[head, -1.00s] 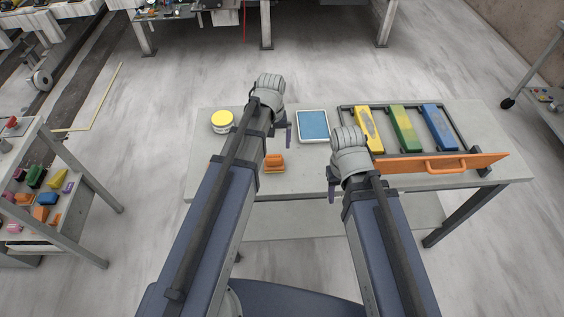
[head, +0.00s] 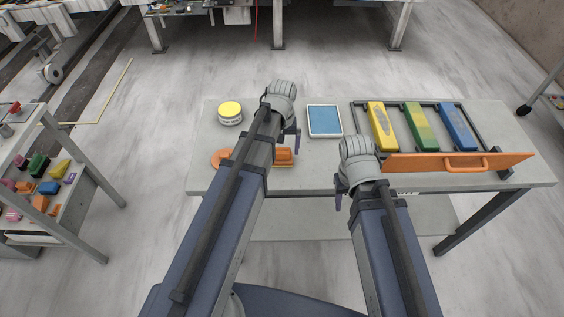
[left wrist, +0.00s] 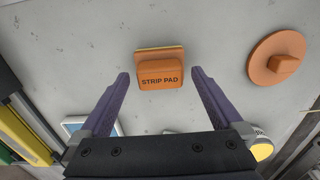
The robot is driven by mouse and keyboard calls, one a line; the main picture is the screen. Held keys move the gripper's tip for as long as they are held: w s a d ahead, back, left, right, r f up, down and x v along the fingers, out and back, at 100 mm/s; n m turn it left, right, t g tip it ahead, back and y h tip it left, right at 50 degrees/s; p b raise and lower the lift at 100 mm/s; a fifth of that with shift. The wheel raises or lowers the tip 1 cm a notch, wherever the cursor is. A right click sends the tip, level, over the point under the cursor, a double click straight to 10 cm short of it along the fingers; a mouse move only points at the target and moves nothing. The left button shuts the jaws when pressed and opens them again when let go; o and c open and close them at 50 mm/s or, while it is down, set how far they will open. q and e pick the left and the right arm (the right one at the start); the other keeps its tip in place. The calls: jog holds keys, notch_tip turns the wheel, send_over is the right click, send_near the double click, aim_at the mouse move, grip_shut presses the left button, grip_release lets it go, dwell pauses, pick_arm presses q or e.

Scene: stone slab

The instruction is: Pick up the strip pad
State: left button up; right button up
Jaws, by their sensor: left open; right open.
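The strip pad (left wrist: 160,75) is an orange block with black "STRIP PAD" lettering on a thin yellowish base. It lies on the stone slab table, and in the head view its orange body (head: 284,155) shows partly behind my left arm. My left gripper (left wrist: 159,77) is open. In the left wrist view the pad appears between and slightly beyond its two purple fingertips, with gaps on both sides and nothing held. In the head view my left gripper (head: 291,143) is over the table close to the pad. My right gripper (head: 340,196) is open at the table's front edge.
A round orange disc with a knob (left wrist: 279,60) lies beside the pad. A yellow-lidded tub (head: 230,113) and a blue-topped tray (head: 325,121) stand behind. A rack (head: 447,104) with yellow, green and blue bars is at right, with an orange handled panel (head: 455,163) in front.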

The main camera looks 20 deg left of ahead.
aim_at(282, 150)
pick_arm(q)
jog(key=shift+f, duration=0.7)
jog(key=shift+r, duration=0.1)
pick_arm(e)
jog(key=shift+f, duration=0.6)
pick_arm(q)
grip_shut()
notch_tip(282, 150, up, 10)
jog(key=p, duration=1)
jog(key=shift+r, duration=0.1)
pick_arm(e)
notch_tip(282, 150, up, 10)
pick_arm(q)
jog(key=c, duration=0.5)
grip_release()
jog(key=c, duration=0.7)
